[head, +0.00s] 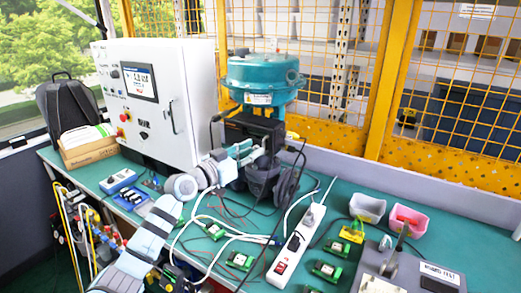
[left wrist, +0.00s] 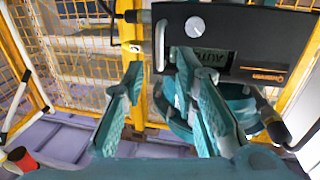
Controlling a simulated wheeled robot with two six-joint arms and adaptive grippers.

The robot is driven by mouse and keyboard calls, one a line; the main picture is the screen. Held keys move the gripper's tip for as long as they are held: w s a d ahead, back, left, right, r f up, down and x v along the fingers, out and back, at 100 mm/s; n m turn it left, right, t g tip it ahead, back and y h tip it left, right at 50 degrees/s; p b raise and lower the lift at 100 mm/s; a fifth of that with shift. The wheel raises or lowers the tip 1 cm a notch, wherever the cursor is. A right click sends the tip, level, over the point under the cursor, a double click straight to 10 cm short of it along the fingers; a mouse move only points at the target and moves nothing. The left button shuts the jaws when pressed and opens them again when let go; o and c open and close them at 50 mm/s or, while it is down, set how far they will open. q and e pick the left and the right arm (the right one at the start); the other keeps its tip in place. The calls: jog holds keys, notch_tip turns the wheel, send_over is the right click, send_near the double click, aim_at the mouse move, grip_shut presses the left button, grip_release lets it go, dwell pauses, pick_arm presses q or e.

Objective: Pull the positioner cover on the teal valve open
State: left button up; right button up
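The teal valve (head: 262,72) stands upright at the back of the bench. Its positioner is a dark box (head: 252,126) below the teal top. In the left wrist view the positioner cover (left wrist: 235,30) faces me, with a white knob, a small display and an orange label. A pale bar handle (left wrist: 160,45) is at its left side. The cover looks closed. My left gripper (head: 262,143) is in front of the positioner. In the left wrist view its fingers (left wrist: 160,66) are apart, with the handle showing between and beyond the tips. Contact cannot be told. My right gripper is not in view.
A white control cabinet (head: 172,95) stands left of the valve. Cables, green circuit boards (head: 240,261) and a white power strip (head: 297,245) lie in front. Two small bins (head: 367,207) are at the right. A yellow mesh fence (head: 450,100) stands behind.

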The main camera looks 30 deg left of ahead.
pick_arm(q)
jog(key=x, duration=0.4)
jog(key=shift+w, duration=0.15)
jog(key=shift+c, duration=0.6)
grip_shut()
